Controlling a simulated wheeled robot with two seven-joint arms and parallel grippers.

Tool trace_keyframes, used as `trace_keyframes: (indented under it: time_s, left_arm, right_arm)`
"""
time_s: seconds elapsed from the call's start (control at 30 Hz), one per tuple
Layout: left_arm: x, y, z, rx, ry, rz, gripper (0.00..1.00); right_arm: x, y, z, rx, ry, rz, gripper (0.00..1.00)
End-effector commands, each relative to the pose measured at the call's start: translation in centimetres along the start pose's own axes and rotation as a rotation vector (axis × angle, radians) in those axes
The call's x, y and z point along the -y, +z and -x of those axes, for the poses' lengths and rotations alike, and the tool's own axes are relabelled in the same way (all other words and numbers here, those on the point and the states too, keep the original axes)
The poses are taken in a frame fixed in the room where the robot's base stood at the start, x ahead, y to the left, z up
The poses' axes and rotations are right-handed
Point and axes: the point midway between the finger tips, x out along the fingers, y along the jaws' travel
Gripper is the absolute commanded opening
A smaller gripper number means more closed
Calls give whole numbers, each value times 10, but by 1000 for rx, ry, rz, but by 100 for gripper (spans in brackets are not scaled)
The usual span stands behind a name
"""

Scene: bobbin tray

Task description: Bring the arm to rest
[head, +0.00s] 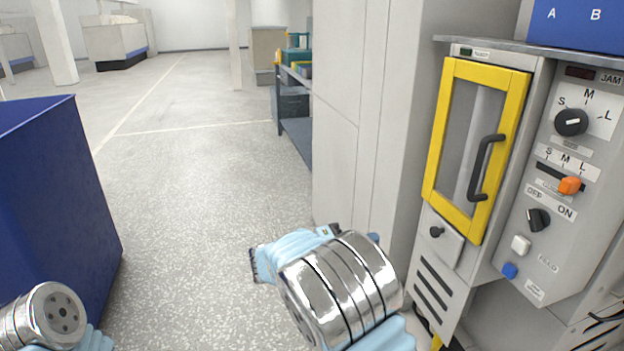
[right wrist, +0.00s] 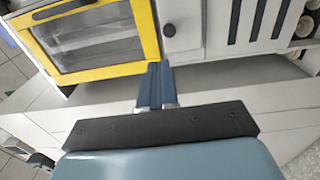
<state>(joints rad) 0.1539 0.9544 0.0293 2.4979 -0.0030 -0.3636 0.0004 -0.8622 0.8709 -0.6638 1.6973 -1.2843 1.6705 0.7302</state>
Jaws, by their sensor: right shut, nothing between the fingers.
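My right arm reaches in from the bottom of the head view, with its shiny metal wrist and light blue casing in front of the machine, over the floor. The fingers of my right gripper (right wrist: 156,85) show in the right wrist view; they are shut together and empty. There they point toward the yellow-framed door and a grey panel with a dark knob (right wrist: 169,30), and I see no contact. Part of my left arm shows at the lower left of the head view; its gripper is out of view.
The machine has a yellow-framed door (head: 433,150) with a black handle, and a control panel (head: 560,240) with knobs and buttons. A blue box-like block (head: 60,190) stands at left. A shelf unit (head: 297,140) is further back. Open floor (head: 190,190) lies between.

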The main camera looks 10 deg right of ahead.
Motion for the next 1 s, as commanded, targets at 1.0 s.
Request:
trace_keyframes:
  time_s: [1.0]
  left_arm:
    - [0, 0, 0, 0, 0, 0, 0]
  right_arm:
    - [408, 210, 148, 148, -1955, -185, 0]
